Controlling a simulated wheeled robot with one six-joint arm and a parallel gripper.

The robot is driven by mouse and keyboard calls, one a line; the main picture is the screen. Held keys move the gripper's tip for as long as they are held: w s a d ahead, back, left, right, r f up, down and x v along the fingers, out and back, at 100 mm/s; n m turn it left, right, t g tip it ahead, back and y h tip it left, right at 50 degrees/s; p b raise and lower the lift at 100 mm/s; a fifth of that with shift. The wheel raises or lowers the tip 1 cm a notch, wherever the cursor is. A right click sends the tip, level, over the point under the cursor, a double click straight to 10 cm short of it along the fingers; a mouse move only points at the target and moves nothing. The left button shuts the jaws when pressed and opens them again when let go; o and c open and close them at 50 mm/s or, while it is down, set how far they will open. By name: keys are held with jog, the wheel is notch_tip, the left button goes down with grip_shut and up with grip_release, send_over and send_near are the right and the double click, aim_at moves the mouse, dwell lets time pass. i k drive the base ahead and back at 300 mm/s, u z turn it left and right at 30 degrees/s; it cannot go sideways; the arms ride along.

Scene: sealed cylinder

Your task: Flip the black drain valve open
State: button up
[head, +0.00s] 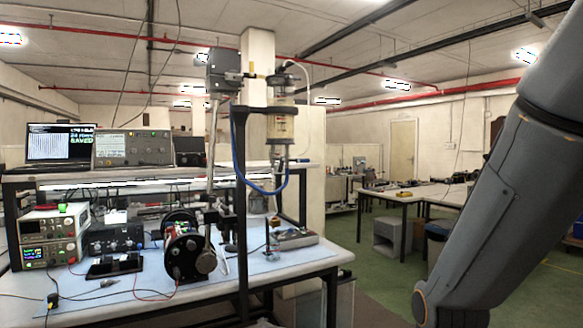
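A narrow outlet fitting (278,158) sits under the cylinder. The black drain valve cannot be made out clearly at this size. A blue tube (262,190) loops from the stand to below the cylinder. A grey box (222,72) is mounted at the stand's top left, joined to the cylinder's top by small fittings. My gripper is not in view; only a grey link of my arm shows at the right.
A workbench (200,300) with a blue mat carries a black-and-red round device (185,246), stacked instruments (50,236) and loose wires. A laptop (60,144) and an oscilloscope (133,148) stand on the shelf. Green floor (385,265) is open between the bench and a far table (425,192).

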aim_at(282, 159)
jog(key=z, duration=0.5)
jog(key=i, duration=1.1)
jog(key=u, duration=0.45)
